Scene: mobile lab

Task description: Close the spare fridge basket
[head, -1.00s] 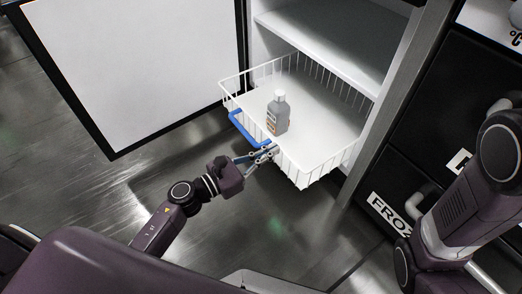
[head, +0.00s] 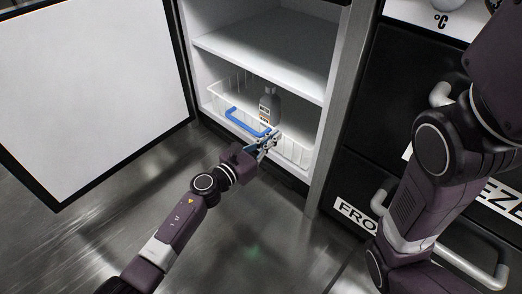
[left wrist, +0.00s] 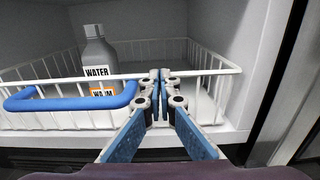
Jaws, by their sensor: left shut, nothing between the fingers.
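The white wire basket (head: 294,150) sits inside the bottom of the open fridge, its front close to the cabinet's front edge. Its front rim also shows in the left wrist view (left wrist: 205,70). A blue handle (head: 240,121) is on the basket front, and it appears at the left in the left wrist view (left wrist: 70,102). A grey bottle (head: 270,105) stands upright in the basket, labelled "WATER" in the left wrist view (left wrist: 95,55). My left gripper (head: 272,137) is shut and empty at the basket's front, right of the handle; contact is unclear. My right gripper is out of view.
The fridge door (head: 95,85) stands wide open at the left. A white shelf (head: 262,62) is above the basket. Dark freezer drawers (head: 385,110) with bar handles are at the right, partly behind my right arm. The floor (head: 60,240) in front is clear.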

